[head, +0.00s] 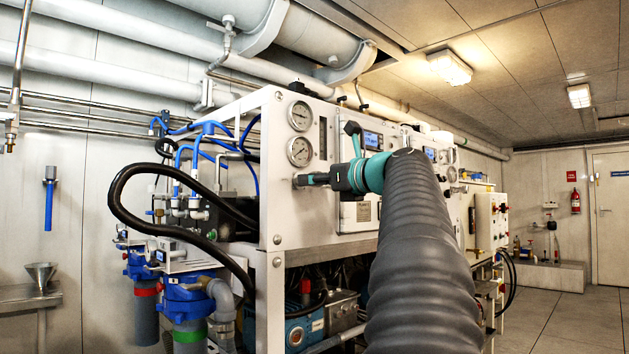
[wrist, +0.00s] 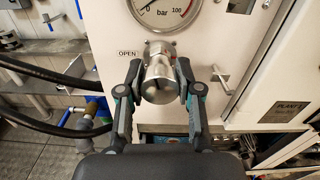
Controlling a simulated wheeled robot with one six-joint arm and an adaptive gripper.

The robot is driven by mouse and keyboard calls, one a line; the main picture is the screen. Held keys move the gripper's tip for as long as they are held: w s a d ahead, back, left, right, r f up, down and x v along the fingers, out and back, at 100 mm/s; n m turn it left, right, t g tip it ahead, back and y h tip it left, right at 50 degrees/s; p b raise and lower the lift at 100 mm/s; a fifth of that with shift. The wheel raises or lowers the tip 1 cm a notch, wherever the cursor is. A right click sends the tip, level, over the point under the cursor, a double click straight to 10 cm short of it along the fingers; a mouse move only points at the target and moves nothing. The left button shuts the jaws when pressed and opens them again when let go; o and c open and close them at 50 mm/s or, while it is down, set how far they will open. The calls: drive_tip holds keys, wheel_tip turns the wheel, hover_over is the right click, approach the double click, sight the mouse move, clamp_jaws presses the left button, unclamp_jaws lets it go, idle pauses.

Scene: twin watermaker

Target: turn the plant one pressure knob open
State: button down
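The pressure knob (wrist: 160,84) is a silver metal cylinder on the white panel, below a round bar gauge (wrist: 163,10) in the wrist view. An OPEN label (wrist: 127,53) is at its upper left. My gripper (wrist: 160,78) has one dark finger on each side of the knob, and both fingertips appear to touch it. In the head view my gripper (head: 304,180) reaches the panel's left part, below two gauges (head: 299,150). The knob is hard to make out there, hidden by the fingers.
A plate reading PLANT (wrist: 289,110) and a small T-shaped handle (wrist: 221,75) are right of the knob. Black hoses (wrist: 60,75) run along the left. Blue-topped filter housings (head: 187,300) stand at the rack's left. Free floor (head: 570,320) lies at the right.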

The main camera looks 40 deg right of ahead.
idle(0.3)
drive_tip(key=n, duration=0.5)
drive_tip(key=shift+n, duration=0.4)
drive_tip(key=n, duration=0.5)
drive_tip(key=n+b, duration=0.1)
drive_tip(key=n, duration=0.6)
drive_tip(key=shift+f+b, duration=0.1)
drive_tip(key=shift+b, duration=0.25)
drive_tip(key=n+b, duration=0.1)
drive_tip(key=n, duration=0.4)
drive_tip(key=shift+n, duration=0.3)
drive_tip(key=shift+b, duration=0.3)
drive_tip(key=c, duration=0.7)
unclamp_jaws()
drive_tip(key=shift+c, duration=0.2)
